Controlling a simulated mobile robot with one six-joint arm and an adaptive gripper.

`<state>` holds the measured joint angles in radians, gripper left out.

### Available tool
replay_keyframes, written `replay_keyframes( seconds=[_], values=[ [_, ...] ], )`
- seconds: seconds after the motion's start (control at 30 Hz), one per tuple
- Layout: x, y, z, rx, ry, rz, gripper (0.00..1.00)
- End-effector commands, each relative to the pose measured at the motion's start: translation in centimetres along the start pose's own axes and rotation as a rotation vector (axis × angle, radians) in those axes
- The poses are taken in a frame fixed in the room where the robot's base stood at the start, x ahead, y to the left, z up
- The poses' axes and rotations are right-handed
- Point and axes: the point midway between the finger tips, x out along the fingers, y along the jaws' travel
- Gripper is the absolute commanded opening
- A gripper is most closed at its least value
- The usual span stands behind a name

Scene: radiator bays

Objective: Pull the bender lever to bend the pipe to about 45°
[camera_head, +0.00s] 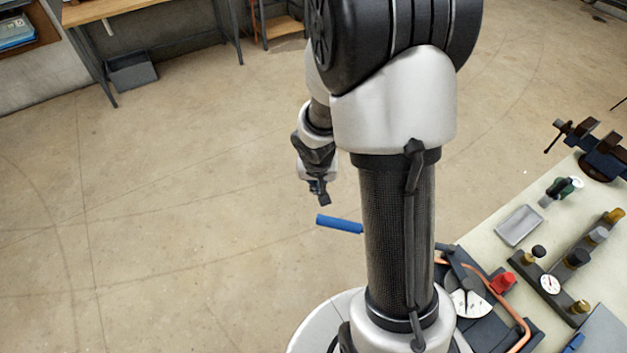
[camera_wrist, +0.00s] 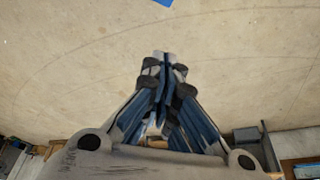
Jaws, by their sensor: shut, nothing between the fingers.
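The bender lever shows in the head view as a blue grip (camera_head: 339,224) that sticks out left from behind my arm. The rest of the lever is hidden. The bender (camera_head: 478,320) sits at the bench edge with a white dial and a red block (camera_head: 502,282). The copper pipe (camera_head: 512,315) runs through it and curves toward the front; its bend angle is hard to tell. My gripper (camera_head: 321,199) is shut and empty, a little above and left of the blue grip in the picture. In the wrist view, my gripper (camera_wrist: 161,58) has closed fingertips, and a blue piece (camera_wrist: 164,2) shows at the top edge.
The pale workbench (camera_head: 480,240) at right holds a grey tray (camera_head: 519,226), a dark rail with gauge and fittings (camera_head: 551,285) and a vise (camera_head: 596,150). The floor left of my arm is clear. A wooden table (camera_head: 130,10) stands at the back left.

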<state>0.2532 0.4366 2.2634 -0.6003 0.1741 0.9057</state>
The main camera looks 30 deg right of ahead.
Motion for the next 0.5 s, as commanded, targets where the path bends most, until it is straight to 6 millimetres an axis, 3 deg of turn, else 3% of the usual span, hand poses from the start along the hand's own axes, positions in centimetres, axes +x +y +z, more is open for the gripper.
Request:
replay_keyframes(
  seconds=[0.1,0.37,0.5],
  values=[
    [3.2,0.1,0.3,0.001,-0.005,0.002,0.00],
    [8.6,0.0,0.3,-0.001,-0.004,0.002,0.00],
    [6.7,0.0,2.2,-0.003,0.000,0.000,0.00]
  ],
)
